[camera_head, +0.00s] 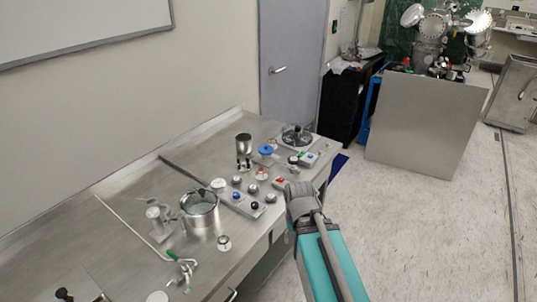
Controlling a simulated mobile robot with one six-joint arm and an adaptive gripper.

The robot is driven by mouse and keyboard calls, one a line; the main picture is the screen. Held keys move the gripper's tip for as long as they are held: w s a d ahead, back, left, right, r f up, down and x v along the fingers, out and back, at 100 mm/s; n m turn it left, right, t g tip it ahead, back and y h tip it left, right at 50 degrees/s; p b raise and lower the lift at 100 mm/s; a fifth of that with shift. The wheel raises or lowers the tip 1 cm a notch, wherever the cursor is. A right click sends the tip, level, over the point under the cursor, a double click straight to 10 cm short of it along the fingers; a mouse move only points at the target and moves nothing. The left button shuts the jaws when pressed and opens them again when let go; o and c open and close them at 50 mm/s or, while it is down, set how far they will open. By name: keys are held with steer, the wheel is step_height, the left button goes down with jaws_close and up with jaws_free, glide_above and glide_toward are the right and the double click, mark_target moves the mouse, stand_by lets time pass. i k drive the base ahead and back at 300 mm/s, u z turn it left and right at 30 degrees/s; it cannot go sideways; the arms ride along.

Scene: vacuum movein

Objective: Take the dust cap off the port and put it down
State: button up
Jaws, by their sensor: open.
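Several small round metal fittings stand on the steel bench, among them one fitting (224,242) near the front edge and another (271,198) further back. They are too small to tell which is the capped port or its dust cap. A steel vessel (200,214) with a glassy top stands on the bench. My gripper (298,190) is the grey end of my teal arm, at the bench's right edge, near the small fittings. It is open; its fingers are hard to make out, and I see nothing held.
The steel bench (110,205) also carries a blue-topped part (266,151), a metal cup (244,144), a bent rod (130,225) and a box with coloured buttons (243,202). A wall backs the bench. Open floor (420,235) lies to the right, before a grey panel (424,125).

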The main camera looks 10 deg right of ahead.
mark_target(265, 149)
steer(key=z, duration=0.55)
steer(key=k, duration=1.2)
steer(key=z, duration=0.45)
steer(key=i, duration=1.65)
steer(key=u, duration=1)
steer(key=i, duration=0.5)
steer(key=u, duration=0.35)
